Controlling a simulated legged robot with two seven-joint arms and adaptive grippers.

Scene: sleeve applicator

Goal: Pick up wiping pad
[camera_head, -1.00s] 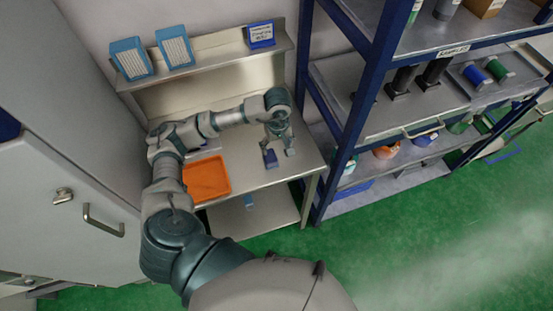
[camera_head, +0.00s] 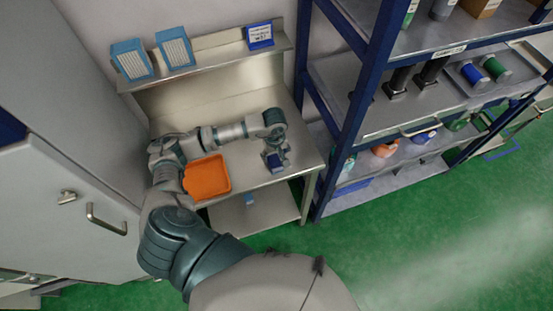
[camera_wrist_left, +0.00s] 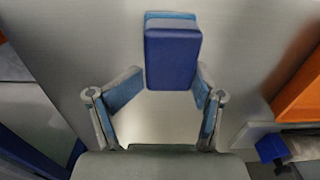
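The wiping pad looks like a dark blue block with a lighter blue layer on its far side. In the left wrist view the pad (camera_wrist_left: 172,58) is at the top centre, between and beyond my finger ends, its lower right edge close to the right finger. In the head view the pad (camera_head: 274,161) is small and partly hidden by the gripper, on the steel bench (camera_head: 240,165). My left gripper (camera_head: 277,158) is over it, and in the left wrist view the gripper (camera_wrist_left: 168,85) has its fingers spread on both sides. Contact cannot be told. My right gripper is not in view.
An orange tray (camera_head: 207,178) lies on the bench left of the gripper. A back ledge holds two blue-and-white boxes (camera_head: 174,50) and a blue labelled bin (camera_head: 260,36). A blue-framed shelf rack (camera_head: 345,115) stands close on the right. A grey cabinet (camera_head: 75,190) is at left.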

